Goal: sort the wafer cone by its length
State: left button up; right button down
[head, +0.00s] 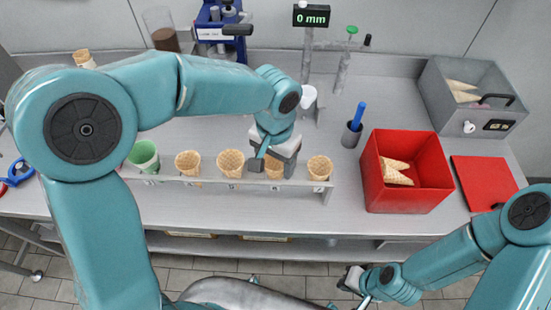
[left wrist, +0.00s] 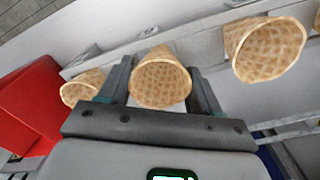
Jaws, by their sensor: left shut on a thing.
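My left gripper (head: 273,160) is shut on a wafer cone (head: 274,171) in the row along the grey rack (head: 210,182). In the left wrist view the two fingers (left wrist: 160,85) stand on either side of this cone (left wrist: 160,82), its open mouth facing the camera. Other wafer cones stand in the rack: one to the right (head: 319,167) and two to the left (head: 231,163) (head: 188,162). A green cup-like cone (head: 144,156) stands at the left end. A gauge display (head: 311,15) at the back reads 0 mm. My right gripper (head: 353,279) is low at the front, its jaws unclear.
A red bin (head: 405,198) right of the rack holds wafer cones (head: 396,168). A grey metal box (head: 445,112) at the back right holds more cones. A blue-handled tool stands in a dark cup (head: 351,134). A red flat panel (head: 484,182) lies far right.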

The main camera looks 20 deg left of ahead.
pick_arm(q)
jog(key=o, duration=0.8)
jog(key=shift+r, duration=0.1)
notch_tip(320, 180, up, 16)
jog(key=shift+r+p, duration=0.1)
jog(key=shift+p, duration=0.25)
dwell(0.6)
